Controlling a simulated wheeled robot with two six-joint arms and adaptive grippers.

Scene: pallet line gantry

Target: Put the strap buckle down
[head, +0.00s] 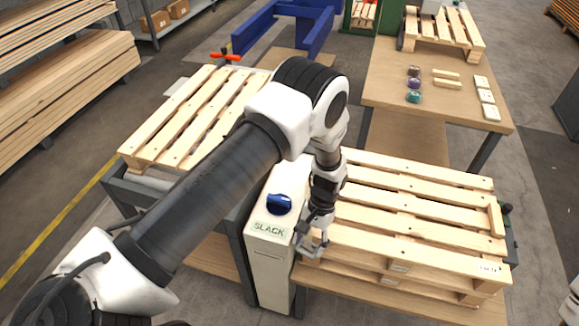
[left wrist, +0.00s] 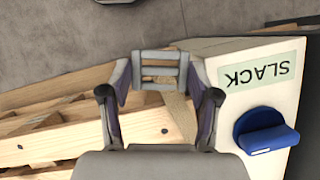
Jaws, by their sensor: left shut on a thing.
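The strap buckle (left wrist: 160,71) is a grey metal frame with cross bars. In the left wrist view it sits between the fingertips of my left gripper (left wrist: 160,88), which is shut on it. In the head view my left gripper (head: 314,240) reaches down at the near left corner of the right pallet stack (head: 400,240), beside the white SLACK post. The buckle (head: 318,250) shows small there, at the fingertips. I cannot tell whether it touches the wood. My right gripper is not in view.
The white post (head: 268,262) carries a blue knob (head: 279,204) and a SLACK label, close left of my gripper. Another pallet (head: 195,115) lies at the left. A wooden table (head: 440,85) behind holds small coloured items and blocks.

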